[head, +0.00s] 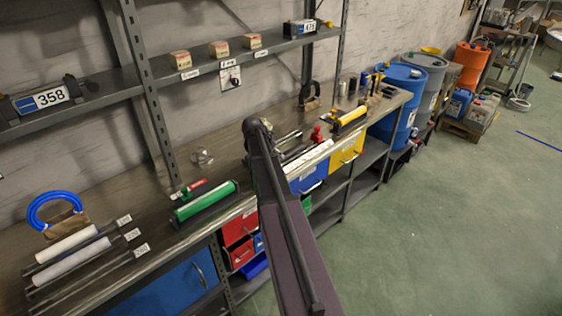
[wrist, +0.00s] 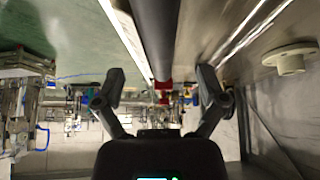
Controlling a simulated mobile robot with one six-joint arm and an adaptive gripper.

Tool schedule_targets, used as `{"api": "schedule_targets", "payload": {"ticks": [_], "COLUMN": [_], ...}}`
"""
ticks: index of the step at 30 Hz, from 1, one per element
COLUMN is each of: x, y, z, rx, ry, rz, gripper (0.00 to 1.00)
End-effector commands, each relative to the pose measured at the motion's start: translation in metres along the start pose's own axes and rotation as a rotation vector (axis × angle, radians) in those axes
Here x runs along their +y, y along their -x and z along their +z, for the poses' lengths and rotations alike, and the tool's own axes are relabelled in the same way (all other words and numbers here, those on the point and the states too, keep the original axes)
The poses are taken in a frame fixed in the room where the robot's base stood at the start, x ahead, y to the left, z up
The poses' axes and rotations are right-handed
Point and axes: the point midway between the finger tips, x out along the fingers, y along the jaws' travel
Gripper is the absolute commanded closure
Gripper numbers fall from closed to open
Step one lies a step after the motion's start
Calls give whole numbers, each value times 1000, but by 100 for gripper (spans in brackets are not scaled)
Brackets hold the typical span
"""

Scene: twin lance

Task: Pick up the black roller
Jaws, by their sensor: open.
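The black roller (wrist: 153,30) shows in the wrist view as a long dark cylinder running from the top edge toward the middle, with a red part (wrist: 163,86) at its far end. My gripper (wrist: 160,88) is open, with one finger on each side of the roller's line. I see nothing between the fingertips that they touch. In the head view my arm covers most of this part of the bench, and a dark piece (head: 296,152) shows just right of it. My gripper is hidden there.
The bench (head: 225,165) also holds a green roller (head: 206,202), white rollers (head: 66,243) at the left and a yellow roller (head: 350,120) farther right. In the wrist view a pale round fitting (wrist: 290,58) is at the right. A shelf (head: 200,65) runs above the bench.

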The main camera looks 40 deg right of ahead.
Motion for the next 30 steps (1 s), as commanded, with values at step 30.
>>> {"api": "schedule_targets", "payload": {"ticks": [30], "x": [1], "y": [-52], "z": [0], "rx": [0], "ry": [-1], "rz": [0], "gripper": [9]}}
